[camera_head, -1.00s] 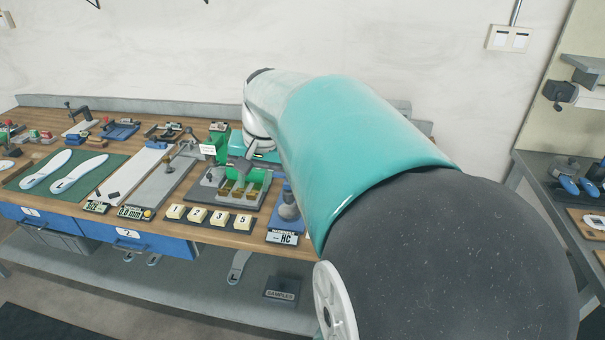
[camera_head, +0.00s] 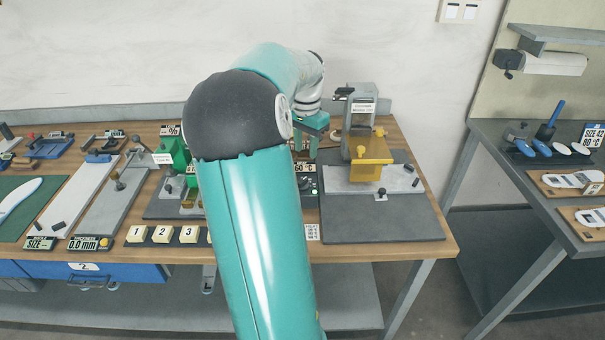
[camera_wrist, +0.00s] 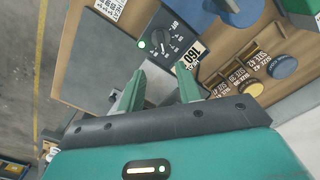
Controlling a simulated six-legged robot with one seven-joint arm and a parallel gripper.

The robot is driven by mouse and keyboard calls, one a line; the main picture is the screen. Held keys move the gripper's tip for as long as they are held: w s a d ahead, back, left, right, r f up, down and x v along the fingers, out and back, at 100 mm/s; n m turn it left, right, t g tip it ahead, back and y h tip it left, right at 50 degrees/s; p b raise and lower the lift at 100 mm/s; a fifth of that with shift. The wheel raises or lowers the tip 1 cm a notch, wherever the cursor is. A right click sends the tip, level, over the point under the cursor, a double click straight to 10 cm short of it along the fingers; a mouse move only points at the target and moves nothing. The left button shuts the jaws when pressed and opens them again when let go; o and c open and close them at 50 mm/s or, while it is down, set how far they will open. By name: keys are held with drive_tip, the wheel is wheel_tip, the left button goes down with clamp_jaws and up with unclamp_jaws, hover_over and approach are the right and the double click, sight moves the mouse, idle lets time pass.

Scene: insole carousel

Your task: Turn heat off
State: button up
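A dark heat control box (camera_wrist: 172,48) shows in the wrist view just beyond my fingertips. It has a round black knob (camera_wrist: 160,42), a dial with an OFF mark, and a lit green light (camera_wrist: 141,45). A display reading 160 (camera_wrist: 190,54) is beside it. In the head view the box is partly hidden by my arm; its display (camera_head: 304,167) and green light (camera_head: 315,192) show. My gripper (camera_wrist: 157,84) is open and empty, its two green fingers apart and short of the knob. In the head view its fingertips are hard to make out.
A yellow block (camera_head: 370,150) on a grey press (camera_head: 360,105) stands right of the box. Left are numbered tiles (camera_head: 162,234) and a green device (camera_head: 174,151). Yellow and blue round pieces lie right in the wrist view. Another table (camera_head: 500,190) stands at right.

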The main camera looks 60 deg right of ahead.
sight(304, 179)
wheel_tip(304, 179, down, 10)
drive_tip(key=shift+w+f, duration=0.1)
drive_tip(key=shift+w, duration=0.05)
drive_tip(key=shift+w+f, duration=0.15)
drive_tip(key=shift+f, duration=0.05)
drive_tip(key=shift+c, duration=0.2)
clamp_jaws()
